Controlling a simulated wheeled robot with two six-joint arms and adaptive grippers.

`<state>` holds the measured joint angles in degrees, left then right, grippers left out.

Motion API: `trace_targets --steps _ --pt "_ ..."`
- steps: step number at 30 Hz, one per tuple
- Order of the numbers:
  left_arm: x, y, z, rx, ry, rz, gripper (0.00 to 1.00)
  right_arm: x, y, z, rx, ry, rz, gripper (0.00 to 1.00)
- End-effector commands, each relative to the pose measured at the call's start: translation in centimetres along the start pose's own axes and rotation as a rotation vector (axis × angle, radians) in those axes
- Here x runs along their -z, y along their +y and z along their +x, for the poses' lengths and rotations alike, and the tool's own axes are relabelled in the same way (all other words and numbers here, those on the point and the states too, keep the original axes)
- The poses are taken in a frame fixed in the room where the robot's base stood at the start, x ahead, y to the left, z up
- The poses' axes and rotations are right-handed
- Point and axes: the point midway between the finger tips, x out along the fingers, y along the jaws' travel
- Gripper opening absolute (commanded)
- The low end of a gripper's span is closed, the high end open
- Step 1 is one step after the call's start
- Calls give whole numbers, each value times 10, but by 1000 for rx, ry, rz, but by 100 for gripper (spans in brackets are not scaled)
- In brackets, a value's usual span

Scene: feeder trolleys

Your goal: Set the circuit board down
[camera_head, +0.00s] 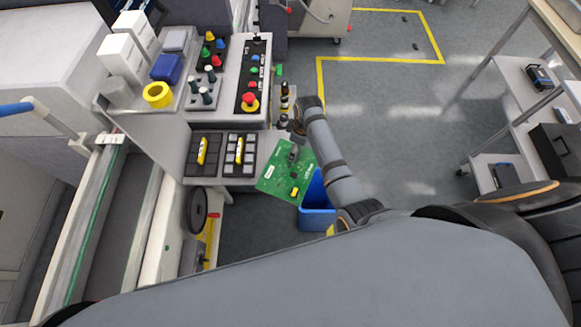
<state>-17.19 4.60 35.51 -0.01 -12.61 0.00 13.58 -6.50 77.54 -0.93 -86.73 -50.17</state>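The green circuit board (275,180) is to the right of the keypad panels, tilted in the picture, with its lower right corner over a blue bin. A grey arm, which I take to be my right one, reaches up from the lower middle and bends back to the board. My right gripper (293,153) is at the board's upper edge and appears shut on it; the fingertips are small and partly hidden. I cannot tell whether the board touches the surface below. My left gripper is not in view.
Two dark keypad panels (205,155) lie on the grey bench left of the board. Behind them are a button box (252,85), a yellow ring (157,94) and a blue block (167,68). The blue bin (317,215) stands below right. Open floor lies beyond; shelves stand right.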

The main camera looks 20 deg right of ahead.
Motion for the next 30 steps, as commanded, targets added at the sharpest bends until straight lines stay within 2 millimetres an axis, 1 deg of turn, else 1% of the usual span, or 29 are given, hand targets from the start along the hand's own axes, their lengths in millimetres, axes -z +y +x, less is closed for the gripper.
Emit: trace_targets --steps 1,2,6,9,14,15,30 --pt "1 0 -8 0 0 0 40 -1 0 4 3 -4 0 74" --pt "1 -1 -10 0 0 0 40 -2 1 9 3 -4 0 74" --pt "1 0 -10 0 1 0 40 -3 2 30 1 -3 0 74" --pt "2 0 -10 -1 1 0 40 -3 2 36 0 -2 1 74" --pt "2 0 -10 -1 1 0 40 -3 2 37 -1 -1 1 74" --pt "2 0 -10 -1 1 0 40 -3 2 37 -1 -1 1 72" --pt "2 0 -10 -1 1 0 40 -2 1 36 0 -1 1 4"
